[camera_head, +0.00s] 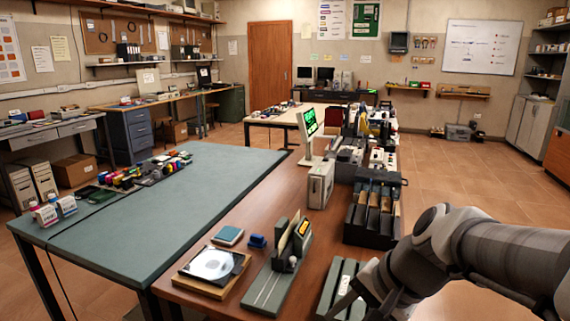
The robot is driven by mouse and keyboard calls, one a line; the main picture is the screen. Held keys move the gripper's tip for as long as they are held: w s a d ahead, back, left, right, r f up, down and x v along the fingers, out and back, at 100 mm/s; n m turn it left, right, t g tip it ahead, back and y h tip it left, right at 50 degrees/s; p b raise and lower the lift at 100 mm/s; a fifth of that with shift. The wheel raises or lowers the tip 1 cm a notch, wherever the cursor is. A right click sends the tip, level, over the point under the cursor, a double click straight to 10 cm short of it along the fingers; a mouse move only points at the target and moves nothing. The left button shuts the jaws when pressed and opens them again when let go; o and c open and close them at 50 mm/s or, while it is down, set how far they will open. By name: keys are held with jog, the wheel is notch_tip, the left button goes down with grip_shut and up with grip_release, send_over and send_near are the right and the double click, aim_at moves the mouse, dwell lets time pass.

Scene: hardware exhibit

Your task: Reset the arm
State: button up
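My arm (480,243) comes in from the right edge in the head view, grey with a dark elbow joint. It reaches down to the front right of the brown table. My gripper (345,303) is at the bottom edge, partly cut off by the frame and partly covered by my own arm. One pale finger-like part shows beside a grey-green slotted block (338,284). I cannot tell whether it touches the block, or whether the gripper is open or holds anything.
Open tiled floor (465,180) lies at the right.

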jog(key=s+d+r+n+t+h+p, duration=0.1)
jog(key=s+d+r+n+t+h, duration=0.1)
jog(key=s+d+r+n+h, duration=0.5)
notch_tip(320, 180, up, 11)
jog(key=a+n+y+p, duration=0.1)
jog(key=a+y+p, duration=0.1)
jog(key=p, duration=1.1)
jog(key=shift+s+a+r+y, duration=0.15)
jog(key=shift+s+y, duration=0.1)
jog(key=shift+y, duration=0.05)
